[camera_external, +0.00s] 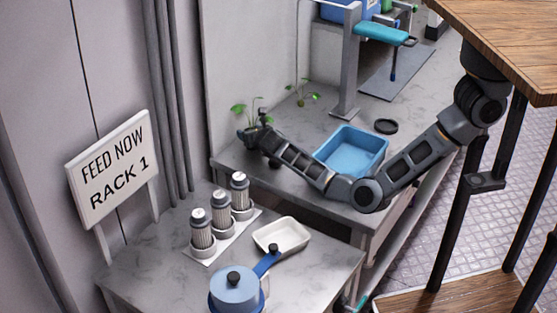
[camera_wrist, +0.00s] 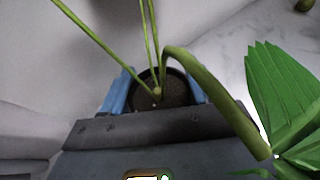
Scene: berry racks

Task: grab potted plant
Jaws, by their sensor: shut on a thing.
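A potted plant (camera_external: 238,108) with green leaves is at the left back of the rear counter in the external view; its pot is mostly hidden there by my gripper (camera_external: 255,132). In the wrist view its round dark pot with brown soil (camera_wrist: 165,92) sits between the blue fingers of my gripper (camera_wrist: 159,90), one on each side. My gripper is shut on the pot. Several thin stems rise toward the camera, and a large green leaf (camera_wrist: 283,95) fills the right side. I cannot tell whether the pot touches the counter.
A second green plant (camera_external: 302,93) stands behind, near the wall. A blue tray (camera_external: 350,142) and a black disc (camera_external: 386,126) are to the right. Shakers (camera_external: 221,212), a white dish (camera_external: 282,235) and a blue pot (camera_external: 236,290) are on the front counter.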

